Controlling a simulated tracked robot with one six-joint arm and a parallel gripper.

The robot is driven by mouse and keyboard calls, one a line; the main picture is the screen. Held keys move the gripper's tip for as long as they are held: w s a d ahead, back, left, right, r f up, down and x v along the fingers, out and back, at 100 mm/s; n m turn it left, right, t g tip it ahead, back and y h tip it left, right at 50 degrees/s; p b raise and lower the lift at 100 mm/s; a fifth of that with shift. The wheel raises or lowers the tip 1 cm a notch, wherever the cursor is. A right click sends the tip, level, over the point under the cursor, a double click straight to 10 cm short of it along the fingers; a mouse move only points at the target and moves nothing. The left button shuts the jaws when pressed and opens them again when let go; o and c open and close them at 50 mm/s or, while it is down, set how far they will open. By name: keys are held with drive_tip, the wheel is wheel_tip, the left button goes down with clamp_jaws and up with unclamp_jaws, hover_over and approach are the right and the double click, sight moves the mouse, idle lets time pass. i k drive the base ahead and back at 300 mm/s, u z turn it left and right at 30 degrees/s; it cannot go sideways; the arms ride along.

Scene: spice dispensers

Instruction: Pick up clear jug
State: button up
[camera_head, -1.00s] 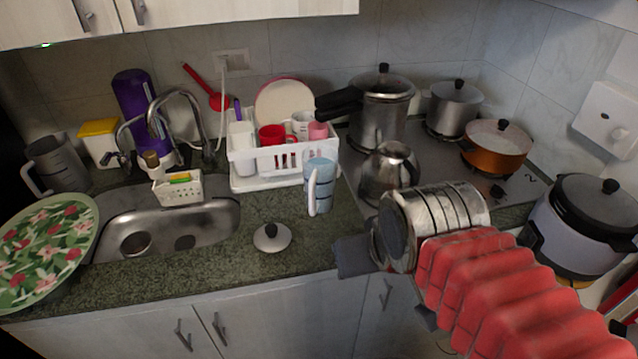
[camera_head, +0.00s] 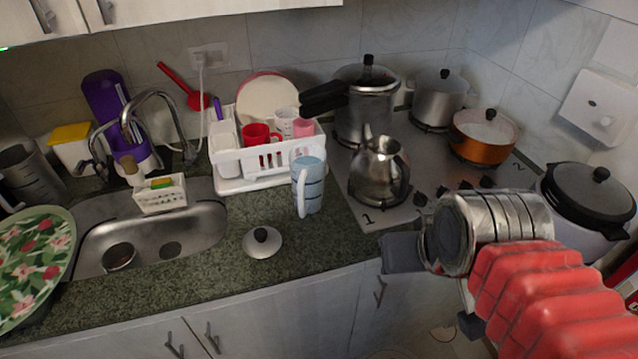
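A pale blue, see-through jug (camera_head: 309,188) with a white handle on its left stands upright on the granite counter, in front of the dish rack. A greyish jug (camera_head: 28,175) stands at the far left, partly cut off by the picture edge; I cannot tell which one is the clear jug. My gripper (camera_head: 402,252) shows as a dark grey part at the end of my arm, over the counter's front edge, to the right of and nearer than the blue jug. It touches neither jug. My wrist hides most of it, so its opening cannot be seen.
A white dish rack (camera_head: 235,160) stands behind the blue jug. A steel kettle (camera_head: 378,178) is to its right on the stove. A pot lid (camera_head: 262,243) lies on the counter in front. The sink (camera_head: 150,240) and a floral plate (camera_head: 35,260) are left.

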sight(307, 158)
drive_tip(key=z, duration=0.05)
drive_tip(key=k, duration=1.3)
drive_tip(key=u, duration=1)
drive_tip(key=i, duration=1)
